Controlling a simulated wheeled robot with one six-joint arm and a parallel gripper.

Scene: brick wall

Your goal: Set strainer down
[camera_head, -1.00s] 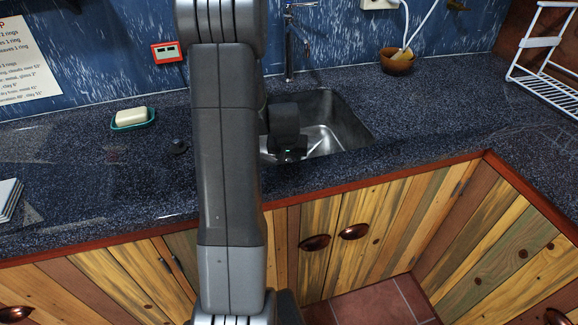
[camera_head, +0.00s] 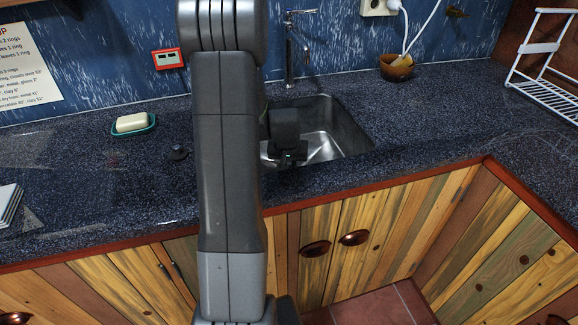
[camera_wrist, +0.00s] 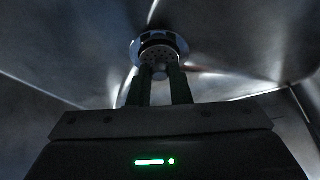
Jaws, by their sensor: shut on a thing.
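The strainer (camera_wrist: 159,54), a small round metal piece with holes, shows in the wrist view between and just beyond my fingertips. My gripper (camera_wrist: 160,74) is shut on its small knob. A pale metal drain ring (camera_wrist: 180,42) shows around the strainer; I cannot tell whether the strainer is seated in it or just above it. In the head view my gripper (camera_head: 288,160) is low inside the steel sink (camera_head: 345,130), by its left part. The strainer is hidden there behind my gripper and arm.
A tall faucet (camera_head: 290,55) stands behind the sink. A soap dish (camera_head: 134,130) with soap and a small dark round piece (camera_head: 178,152) are on the counter to the left. A brown bowl (camera_head: 397,68) and a white rack (camera_head: 545,85) are at the right.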

